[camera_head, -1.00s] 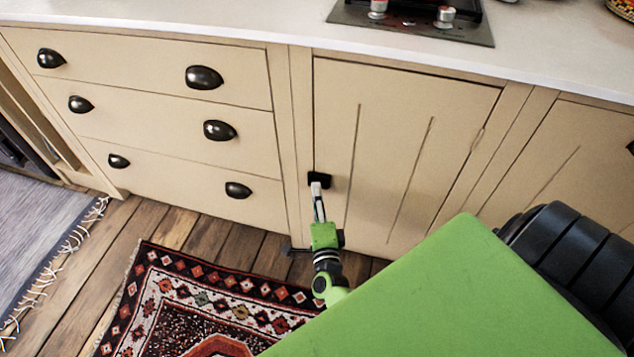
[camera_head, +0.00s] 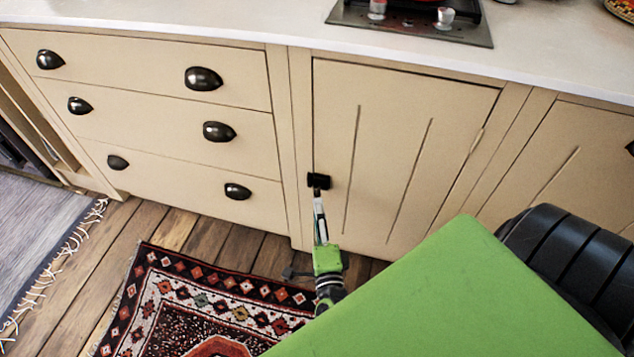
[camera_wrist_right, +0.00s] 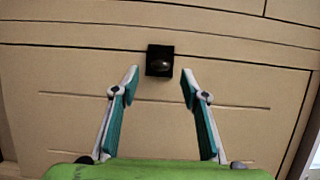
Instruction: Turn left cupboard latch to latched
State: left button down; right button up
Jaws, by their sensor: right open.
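The left cupboard latch (camera_head: 319,181) is a small black fitting at the left edge of the beige cupboard door (camera_head: 385,150). In the right wrist view the latch (camera_wrist_right: 160,61) is a dark square plate with a rounded knob, just beyond the fingertips and between their lines. My right gripper (camera_head: 318,196) is just below the latch in the head view. Its two fingers (camera_wrist_right: 159,82) are spread wide with nothing between them. I cannot tell from the knob whether the latch is turned. My left gripper is not in view.
Drawers with dark cup handles (camera_head: 219,131) are left of the door. The white worktop (camera_head: 240,24) with a hob (camera_head: 412,20) runs above. A patterned rug (camera_head: 200,290) lies on the wooden floor. My green body part covers the lower right.

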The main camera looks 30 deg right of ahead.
jog(key=v, duration=0.6)
jog(key=shift+s, duration=0.2)
jog(key=shift+a, duration=0.1)
